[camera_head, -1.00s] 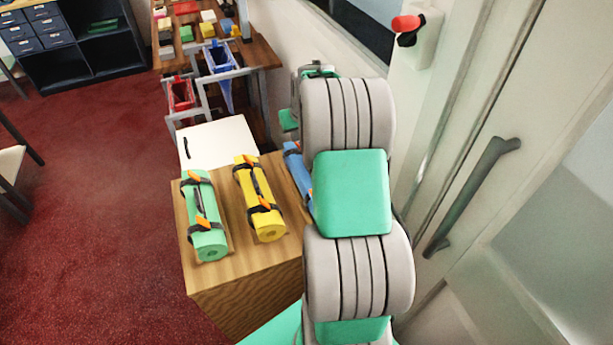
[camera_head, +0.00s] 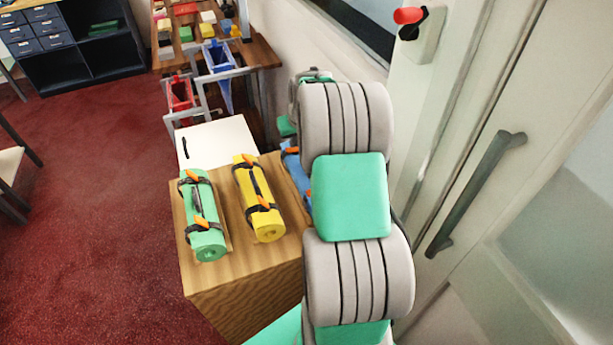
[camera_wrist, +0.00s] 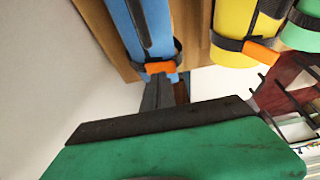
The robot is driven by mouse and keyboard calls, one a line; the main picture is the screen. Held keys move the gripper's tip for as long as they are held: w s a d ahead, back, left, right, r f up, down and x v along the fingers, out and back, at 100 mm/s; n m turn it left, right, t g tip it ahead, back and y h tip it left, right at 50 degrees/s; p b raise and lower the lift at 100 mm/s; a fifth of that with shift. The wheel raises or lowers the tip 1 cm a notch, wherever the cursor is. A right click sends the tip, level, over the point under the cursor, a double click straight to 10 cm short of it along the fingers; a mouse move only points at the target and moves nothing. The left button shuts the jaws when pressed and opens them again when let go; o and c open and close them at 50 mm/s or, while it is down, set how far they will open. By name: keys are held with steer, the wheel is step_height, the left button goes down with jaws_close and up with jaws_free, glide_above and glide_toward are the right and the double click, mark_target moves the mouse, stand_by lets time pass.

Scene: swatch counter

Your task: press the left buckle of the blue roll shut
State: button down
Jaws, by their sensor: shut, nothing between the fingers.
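The blue roll (camera_head: 294,167) lies on the wooden counter (camera_head: 240,283), mostly hidden behind my arm in the head view. In the wrist view the blue roll (camera_wrist: 133,30) runs down from the top, with a dark strap round its end and an orange buckle (camera_wrist: 160,67) on that strap. I cannot tell whether this buckle is fully closed. My gripper (camera_wrist: 158,92) is shut and empty, its dark fingers pointing at the strapped end just below the orange buckle. Whether the fingertips touch it is unclear. Its fingers are hidden in the head view.
A yellow roll (camera_head: 258,195) and a green roll (camera_head: 203,220), each with dark straps and orange buckles, lie left of the blue roll. A white-topped unit (camera_head: 215,140) stands behind the counter. The wall and a door handle (camera_head: 475,195) are close on the right.

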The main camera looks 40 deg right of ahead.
steer(key=shift+a+f+b, duration=0.1)
steer(key=shift+f+b, duration=0.3)
steer(key=shift+f, duration=0.2)
steer(key=shift+r, duration=0.1)
step_height(320, 180, up, 8)
steer(key=p, duration=0.4)
stand_by(0.4)
